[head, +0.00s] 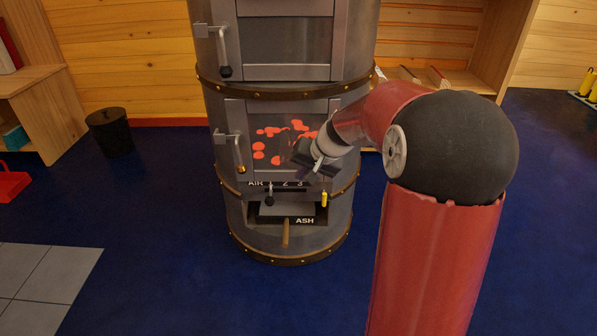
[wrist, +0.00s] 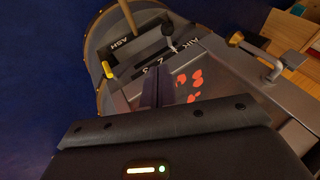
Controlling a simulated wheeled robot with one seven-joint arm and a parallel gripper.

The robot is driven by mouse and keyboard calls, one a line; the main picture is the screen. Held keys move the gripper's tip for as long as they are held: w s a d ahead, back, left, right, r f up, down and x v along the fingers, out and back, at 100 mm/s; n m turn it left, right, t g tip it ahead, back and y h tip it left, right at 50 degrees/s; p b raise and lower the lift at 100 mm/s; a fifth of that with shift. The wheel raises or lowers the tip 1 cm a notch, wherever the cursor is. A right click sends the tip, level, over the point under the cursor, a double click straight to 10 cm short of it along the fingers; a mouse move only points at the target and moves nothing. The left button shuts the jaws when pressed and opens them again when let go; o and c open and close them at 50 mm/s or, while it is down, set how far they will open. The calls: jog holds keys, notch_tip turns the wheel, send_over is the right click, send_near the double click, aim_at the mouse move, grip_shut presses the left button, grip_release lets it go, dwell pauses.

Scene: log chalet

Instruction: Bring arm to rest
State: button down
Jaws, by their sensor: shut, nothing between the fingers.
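My gripper (head: 318,160) is in front of the grey cylindrical stove (head: 222,190), before its middle door with red glowing shapes behind the glass. In the wrist view my gripper's fingers (wrist: 158,88) are together with nothing between them. They overlap the door's lower edge in that view; I cannot tell whether they touch it. My red and black arm reaches in from the right of the head view.
The ash drawer (head: 283,212) below has a wooden handle. A yellow tab (head: 324,199) and a black-knobbed air lever (head: 270,200) stick out near the gripper. A black bin (head: 110,132) stands left. Blue floor around the stove is mostly clear.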

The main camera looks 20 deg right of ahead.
jog(key=s+a+r+n+h+p, duration=0.1)
jog(key=s+a+r+n+p, duration=0.2)
jog(key=s+r, duration=0.45)
jog(key=s+a+r+h+p, duration=0.1)
jog(key=s+a+r+p, duration=0.25)
jog(key=s+r, duration=0.4)
jog(key=s+r+p, duration=0.1)
jog(key=s+p, duration=0.1)
jog(key=s, duration=0.5)
jog(key=s+d+r+n+h+p, duration=0.1)
jog(key=s+r+p, duration=0.1)
jog(key=s, duration=0.5)
jog(key=shift+s+n+p, duration=0.3)
jog(key=shift+p, duration=0.4)
